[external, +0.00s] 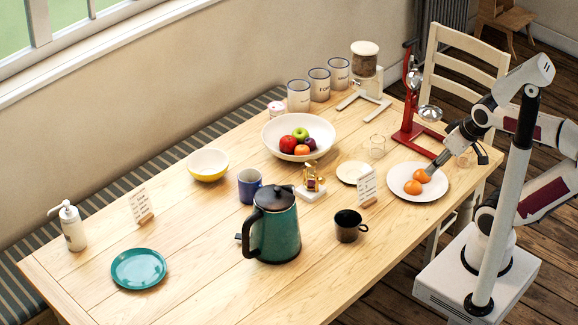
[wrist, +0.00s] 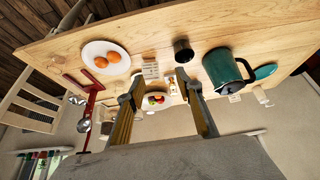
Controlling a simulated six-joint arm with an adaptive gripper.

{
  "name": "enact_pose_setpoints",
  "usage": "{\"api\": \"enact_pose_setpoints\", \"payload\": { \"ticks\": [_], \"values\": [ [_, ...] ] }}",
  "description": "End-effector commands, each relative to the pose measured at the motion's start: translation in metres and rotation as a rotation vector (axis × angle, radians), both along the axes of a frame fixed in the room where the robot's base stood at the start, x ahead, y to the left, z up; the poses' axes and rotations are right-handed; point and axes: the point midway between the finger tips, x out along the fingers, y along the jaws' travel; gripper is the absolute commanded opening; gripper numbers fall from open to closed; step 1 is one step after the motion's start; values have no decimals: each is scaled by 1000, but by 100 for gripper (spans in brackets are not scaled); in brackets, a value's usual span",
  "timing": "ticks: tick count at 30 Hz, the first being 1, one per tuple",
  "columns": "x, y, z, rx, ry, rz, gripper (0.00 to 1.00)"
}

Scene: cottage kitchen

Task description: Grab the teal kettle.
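The teal kettle (external: 274,229) stands upright on the wooden table near its front middle. It has a dark lid and a black handle on its left side. In the wrist view the kettle (wrist: 220,69) lies right of my gripper's fingers, apart from them. My gripper (external: 433,167) is at the table's right end, above the white plate with the oranges, well away from the kettle. In the wrist view the two fingers of my gripper (wrist: 159,90) are spread wide with nothing held between them.
A black mug (external: 347,226) stands right of the kettle, and a blue mug (external: 249,184) stands behind it. A small gold item on a white base (external: 312,190) and a sign card (external: 366,187) are nearby. A teal plate (external: 139,268) lies left. A white fruit bowl (external: 270,135) and red stand (external: 408,133) are farther back.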

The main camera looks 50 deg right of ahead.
Motion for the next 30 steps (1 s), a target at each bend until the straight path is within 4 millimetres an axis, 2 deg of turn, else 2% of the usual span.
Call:
{"api": "enact_pose_setpoints", "payload": {
  "ticks": [5,11,17,30],
  "values": [
    [4,2,1,5,-3,6,36],
    [25,17,4,34,-27,34,36],
    [63,46,9,91,-70,78,36],
    [151,128,13,226,-173,143,36]
  ]
}}
